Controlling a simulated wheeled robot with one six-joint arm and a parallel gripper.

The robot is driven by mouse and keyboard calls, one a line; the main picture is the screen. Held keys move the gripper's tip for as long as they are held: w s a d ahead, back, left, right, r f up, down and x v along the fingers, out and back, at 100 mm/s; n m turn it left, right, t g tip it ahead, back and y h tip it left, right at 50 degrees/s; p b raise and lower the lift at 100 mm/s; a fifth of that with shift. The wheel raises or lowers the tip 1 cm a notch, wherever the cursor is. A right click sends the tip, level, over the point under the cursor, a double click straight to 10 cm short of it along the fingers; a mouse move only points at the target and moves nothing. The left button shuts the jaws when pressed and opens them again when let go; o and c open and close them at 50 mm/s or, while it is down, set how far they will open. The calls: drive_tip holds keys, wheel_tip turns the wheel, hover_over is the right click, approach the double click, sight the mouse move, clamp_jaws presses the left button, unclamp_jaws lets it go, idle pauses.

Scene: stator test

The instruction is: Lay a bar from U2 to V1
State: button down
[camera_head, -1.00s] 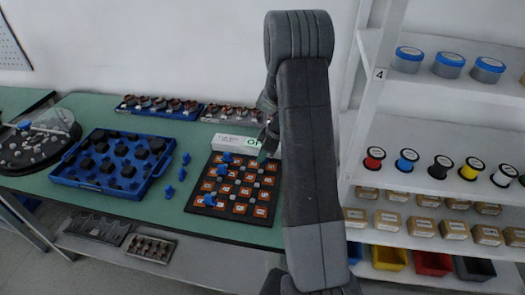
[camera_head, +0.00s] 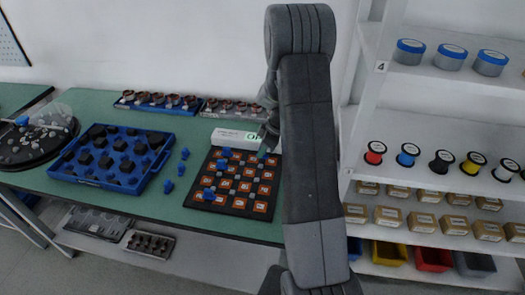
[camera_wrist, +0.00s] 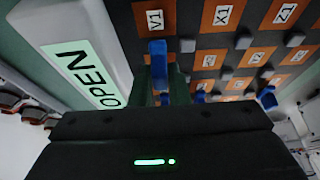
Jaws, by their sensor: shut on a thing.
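The dark board (camera_head: 214,207) with orange labelled tiles lies on the green table. In the wrist view the V1 tile (camera_wrist: 155,19) is at the top, just beyond a blue bar (camera_wrist: 158,62). My gripper (camera_wrist: 161,88) is shut on this bar, which stands out from between its fingers. In the head view my gripper (camera_head: 266,150) is at the board's far right corner, partly hidden by my arm. I cannot read a U2 label; that part is behind the gripper. Other blue pieces (camera_head: 209,193) stand on the board, and one shows at the right in the wrist view (camera_wrist: 268,97).
A white box marked OPEN (camera_wrist: 75,45) stands close beside the gripper, behind the board. A blue tray (camera_head: 66,178) with dark parts is left of the board, with loose blue pieces (camera_head: 168,186) between. Shelves (camera_head: 455,130) stand at the right.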

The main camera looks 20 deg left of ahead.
drive_tip(key=shift+f+b, duration=0.75)
drive_tip(key=shift+b, duration=0.25)
drive_tip(key=c, duration=1.3)
unclamp_jaws()
drive_tip(key=shift+r, duration=0.1)
drive_tip(key=b+v, duration=0.1)
drive_tip(key=v, duration=1.2)
drive_tip(key=shift+d+r+b, duration=0.2)
drive_tip(key=shift+r+b, duration=0.1)
drive_tip(key=shift+b, duration=0.1)
